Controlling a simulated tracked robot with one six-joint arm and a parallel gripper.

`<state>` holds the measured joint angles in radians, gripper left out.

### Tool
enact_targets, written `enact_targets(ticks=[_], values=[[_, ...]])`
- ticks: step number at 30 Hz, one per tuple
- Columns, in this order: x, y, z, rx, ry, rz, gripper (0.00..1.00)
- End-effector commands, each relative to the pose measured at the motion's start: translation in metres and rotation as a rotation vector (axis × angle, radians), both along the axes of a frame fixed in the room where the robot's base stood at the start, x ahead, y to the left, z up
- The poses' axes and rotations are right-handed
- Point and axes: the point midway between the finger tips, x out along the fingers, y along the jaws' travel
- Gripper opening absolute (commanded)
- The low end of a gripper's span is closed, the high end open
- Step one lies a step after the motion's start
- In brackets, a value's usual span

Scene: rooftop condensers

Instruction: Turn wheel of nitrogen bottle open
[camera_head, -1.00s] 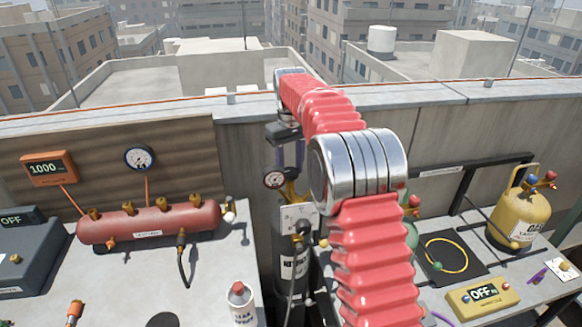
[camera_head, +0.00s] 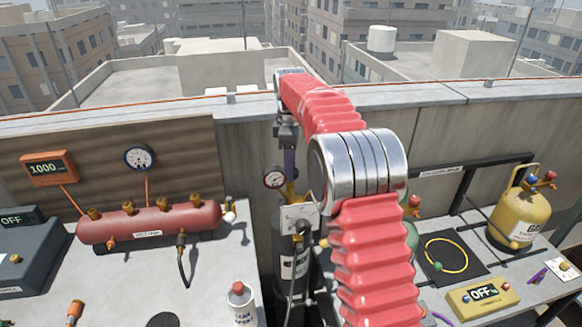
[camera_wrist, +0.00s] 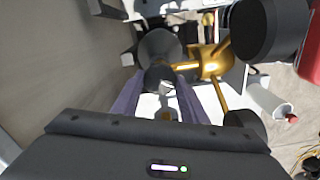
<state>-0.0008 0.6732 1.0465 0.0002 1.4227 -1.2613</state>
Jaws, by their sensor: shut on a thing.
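The dark nitrogen bottle (camera_head: 293,262) stands upright between the two benches, with a white label and brass valve. In the head view, my gripper (camera_head: 290,168) reaches down from above to the valve, behind the gauge (camera_head: 275,178). The wheel is hard to make out there, hidden by the fingers and fittings.
A red manifold (camera_head: 150,222) and a spray can (camera_head: 241,300) are on the left bench. A yellow gas bottle (camera_head: 517,215) and a yellow scale display (camera_head: 482,295) are on the right bench. The parapet wall (camera_head: 245,165) stands close behind the bottle.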

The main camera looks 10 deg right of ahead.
Motion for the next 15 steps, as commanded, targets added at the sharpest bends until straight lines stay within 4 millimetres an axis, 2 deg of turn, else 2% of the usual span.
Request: enact_targets(ticks=[15], values=[[0.0015, -0.0007, 0.0017, -0.002, -0.007, 0.445, 0.17]])
